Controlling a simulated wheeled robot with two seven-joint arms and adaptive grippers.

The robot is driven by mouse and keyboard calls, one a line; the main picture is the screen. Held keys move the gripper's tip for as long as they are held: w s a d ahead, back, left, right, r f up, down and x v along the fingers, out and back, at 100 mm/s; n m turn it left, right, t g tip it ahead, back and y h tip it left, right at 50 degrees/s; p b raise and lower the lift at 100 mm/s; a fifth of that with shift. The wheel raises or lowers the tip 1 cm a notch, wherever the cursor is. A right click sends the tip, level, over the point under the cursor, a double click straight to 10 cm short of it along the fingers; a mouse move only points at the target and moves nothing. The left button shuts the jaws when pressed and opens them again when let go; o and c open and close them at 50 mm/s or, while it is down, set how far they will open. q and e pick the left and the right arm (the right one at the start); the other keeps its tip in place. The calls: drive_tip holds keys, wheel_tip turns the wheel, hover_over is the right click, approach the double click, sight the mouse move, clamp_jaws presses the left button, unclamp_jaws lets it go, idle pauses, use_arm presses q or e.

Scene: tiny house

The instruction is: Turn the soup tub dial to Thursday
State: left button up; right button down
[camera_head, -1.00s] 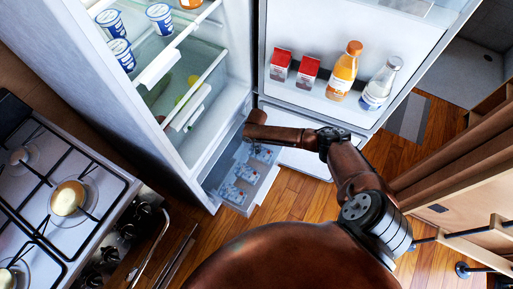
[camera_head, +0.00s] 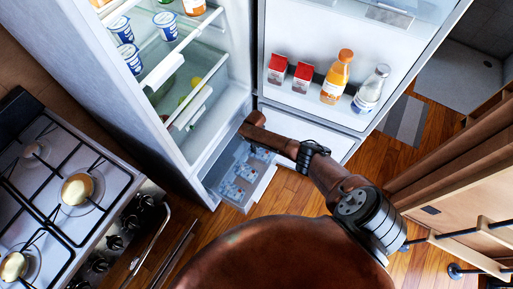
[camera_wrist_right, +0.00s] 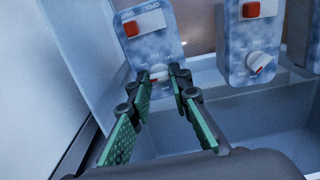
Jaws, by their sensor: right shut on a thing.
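A soup tub (camera_wrist_right: 150,45) with a cloudy blue-white face stands at the left of the drawer in the right wrist view. It has a red slider marked OPEN and SHUT and, lower down, a pale dial (camera_wrist_right: 158,72) ringed by small lettering. My right gripper (camera_wrist_right: 162,77), with green-padded fingers, is shut on this dial. The fingertips partly cover the dial, and I cannot read which day it points to. In the head view several tubs (camera_head: 236,172) sit in the low freezer drawer (camera_head: 258,190), with my right arm reaching over them. My left gripper is out of view.
A second tub (camera_wrist_right: 253,40) with its own dial stands to the right, with a wall of another beyond. The fridge door (camera_head: 300,25) stands open with cartons and bottles. The stove (camera_head: 60,200) is at the left. Wood floor (camera_head: 290,200) shows right of the drawer.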

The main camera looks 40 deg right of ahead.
drive_tip(key=m+p, duration=0.1)
drive_tip(key=m, duration=0.2)
drive_tip(key=shift+a+m, duration=0.1)
drive_tip(key=shift+m, duration=0.3)
use_arm(q)
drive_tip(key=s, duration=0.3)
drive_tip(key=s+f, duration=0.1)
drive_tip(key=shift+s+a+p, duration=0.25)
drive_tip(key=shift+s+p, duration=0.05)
drive_tip(key=shift+p, duration=0.05)
use_arm(e)
drive_tip(key=m, duration=0.4)
drive_tip(key=shift+m, duration=0.3)
drive_tip(key=c, duration=1.8)
unclamp_jaws()
drive_tip(key=shift+o, duration=0.2)
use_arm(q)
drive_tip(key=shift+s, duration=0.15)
use_arm(e)
drive_tip(key=shift+r, duration=0.1)
wheel_tip(320, 180, up, 12)
